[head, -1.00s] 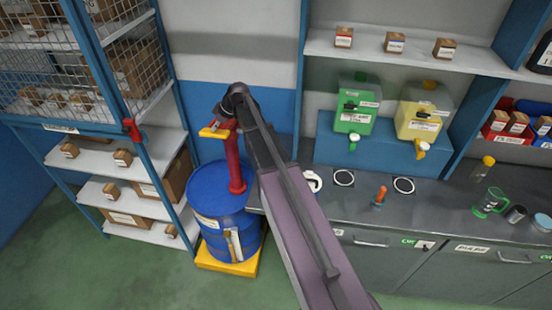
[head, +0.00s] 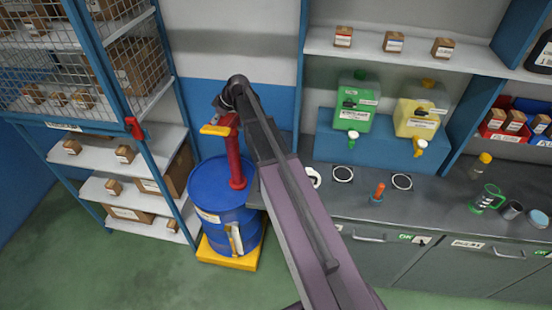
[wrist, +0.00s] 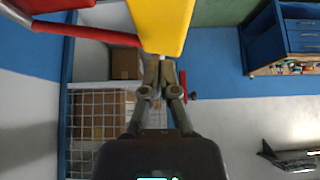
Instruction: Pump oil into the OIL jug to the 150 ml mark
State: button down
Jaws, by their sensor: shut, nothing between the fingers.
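A blue drum (head: 222,222) carries a red hand pump (head: 236,165) with a yellow handle end (head: 214,130). The handle also shows in the wrist view (wrist: 162,25). My gripper (head: 219,110) is at the handle in the head view. In the wrist view my gripper (wrist: 163,65) is shut, its fingertips at the lower edge of the yellow part; nothing is between the fingers. Whether they touch it I cannot tell. A white round item (head: 312,177) on the counter is partly hidden by my arm; whether it is the OIL jug I cannot tell.
The drum stands on a yellow base (head: 228,258) between a wire-mesh shelf rack (head: 130,165) and the counter (head: 440,195). Green (head: 357,112) and yellow (head: 412,120) canisters stand on a blue step. A green-handled jug (head: 488,199) and small items stand on the counter.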

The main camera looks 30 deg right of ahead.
jog(key=shift+r+p, duration=2.8)
jog(key=shift+r, duration=0.15)
jog(key=s+f+m+g+h+b, duration=0.4)
jog(key=s+f+m+b, duration=0.6)
jog(key=s+f+b, duration=1.5)
jog(key=s+f+h, duration=0.1)
jog(key=s+f, duration=0.2)
jog(key=shift+s+a+m+h, duration=0.2)
jog(key=shift+s+m+h, duration=0.1)
jog(key=shift+s+m, duration=0.1)
jog(key=shift+w+f, duration=0.1)
jog(key=shift+f, duration=0.05)
dwell(0.4)
